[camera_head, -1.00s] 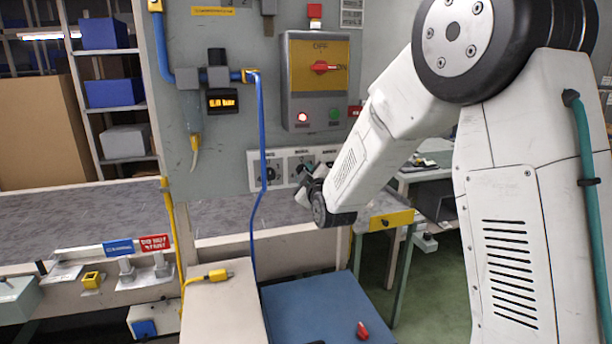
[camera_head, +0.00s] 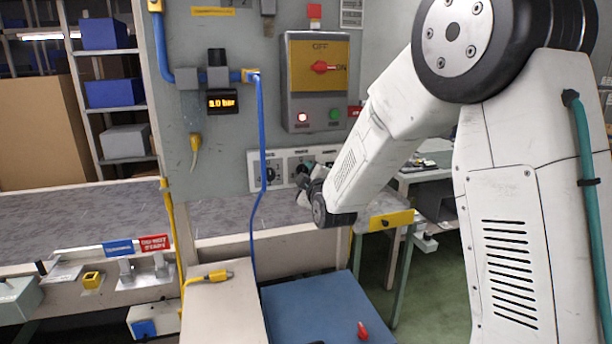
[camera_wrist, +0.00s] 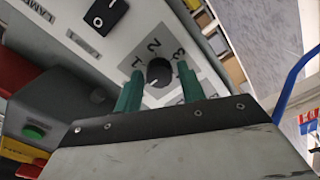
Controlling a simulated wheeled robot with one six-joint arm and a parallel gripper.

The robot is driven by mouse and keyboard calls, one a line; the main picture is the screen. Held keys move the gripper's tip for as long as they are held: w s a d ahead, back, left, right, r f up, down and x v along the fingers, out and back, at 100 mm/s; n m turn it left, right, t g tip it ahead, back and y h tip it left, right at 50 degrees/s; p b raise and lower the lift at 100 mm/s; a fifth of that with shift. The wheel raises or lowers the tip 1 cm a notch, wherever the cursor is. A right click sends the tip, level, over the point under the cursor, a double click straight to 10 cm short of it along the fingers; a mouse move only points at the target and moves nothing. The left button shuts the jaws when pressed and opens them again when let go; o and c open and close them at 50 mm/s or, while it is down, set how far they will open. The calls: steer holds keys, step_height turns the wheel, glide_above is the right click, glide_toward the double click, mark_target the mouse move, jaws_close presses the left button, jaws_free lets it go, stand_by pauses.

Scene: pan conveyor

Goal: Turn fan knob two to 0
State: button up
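In the wrist view, a dark round knob (camera_wrist: 158,72) sits on a light panel, with the marks 1, 2 and 3 around it. I see no 0 mark, and the knob's pointer direction is unclear. My gripper (camera_wrist: 158,82) is open, its two green fingers on either side of the knob; I cannot tell whether they touch it. In the head view, my gripper (camera_head: 303,181) is at the knob panel (camera_head: 257,186) on the grey wall. The panel's small labels are unreadable there, and its right part is partly hidden by my arm.
A black LAMP switch (camera_wrist: 105,16) is beside the knob in the wrist view. A switch box (camera_head: 318,105) with a red handle is above the panel. A blue cable (camera_head: 262,140) hangs across the panel's left part. A blue-topped surface (camera_head: 310,305) is below.

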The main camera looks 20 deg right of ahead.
steer(key=shift+o, duration=0.4)
steer(key=s, duration=0.7)
steer(key=shift+s, duration=0.4)
steer(key=s+f+m+g, duration=0.6)
steer(key=s+f+g, duration=0.4)
steer(key=s+f, duration=0.1)
steer(key=s+d+r+m+g, duration=0.1)
steer(key=s+r+m+g, duration=0.1)
steer(key=s, duration=0.8)
steer(key=s+d+r+m+g, duration=0.1)
steer(key=s+r, duration=0.4)
steer(key=s, duration=0.5)
steer(key=s+d+r+m+g, duration=0.1)
steer(key=s+r+m+g, duration=0.2)
steer(key=s, duration=0.6)
steer(key=shift+s+r+g, duration=0.3)
steer(key=shift+s+r, duration=0.1)
steer(key=shift+r, duration=0.2)
